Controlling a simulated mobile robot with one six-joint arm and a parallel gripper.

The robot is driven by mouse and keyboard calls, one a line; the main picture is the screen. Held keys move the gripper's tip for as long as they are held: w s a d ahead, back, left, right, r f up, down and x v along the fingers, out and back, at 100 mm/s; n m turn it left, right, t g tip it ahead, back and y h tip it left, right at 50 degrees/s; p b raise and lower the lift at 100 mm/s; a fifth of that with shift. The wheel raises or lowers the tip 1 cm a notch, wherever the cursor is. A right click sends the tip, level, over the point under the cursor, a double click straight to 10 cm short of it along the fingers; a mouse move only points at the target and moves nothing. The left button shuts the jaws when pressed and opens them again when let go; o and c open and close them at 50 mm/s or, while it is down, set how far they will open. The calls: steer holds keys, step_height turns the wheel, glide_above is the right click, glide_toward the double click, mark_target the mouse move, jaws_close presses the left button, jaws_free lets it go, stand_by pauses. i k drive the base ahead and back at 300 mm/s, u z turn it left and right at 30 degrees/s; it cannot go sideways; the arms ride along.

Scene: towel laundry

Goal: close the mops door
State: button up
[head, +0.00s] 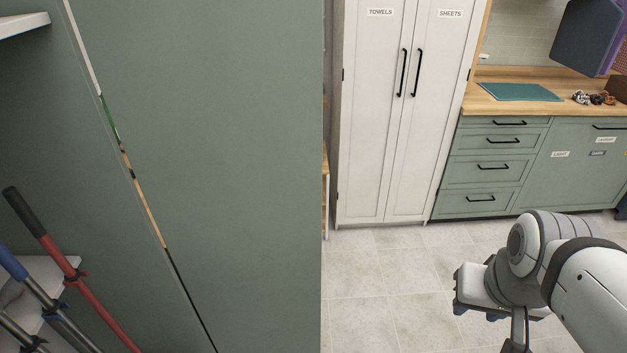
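A large grey-green door panel (220,150) fills the middle left of the head view. It stands open, with a thin slanting gap along its left side and its free edge at its right. No label shows on the face in view, so I cannot read that it is the mops door. Mop or broom handles, one red (88,290) and one blue (22,272), lean at the lower left, beside the panel. My gripper (507,325) is at the lower right, clear of the panel and partly cut off by the frame's bottom edge. Its fingers cannot be made out.
A tall white cupboard (370,130) labelled TOWELS and SHEETS stands shut behind the panel's free edge. Green drawers (490,168) under a wooden counter (520,103) stand to its right. Tiled floor (375,290) is clear between panel and arm. White shelves (22,24) show at the left.

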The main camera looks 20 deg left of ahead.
mark_target(214, 107)
steer(key=z, duration=0.05)
steer(key=i, duration=3.5)
steer(key=u, duration=2.6)
steer(key=k, duration=0.2)
steer(key=u, duration=1.95)
steer(key=i, duration=0.75)
steer(key=u, duration=0.05)
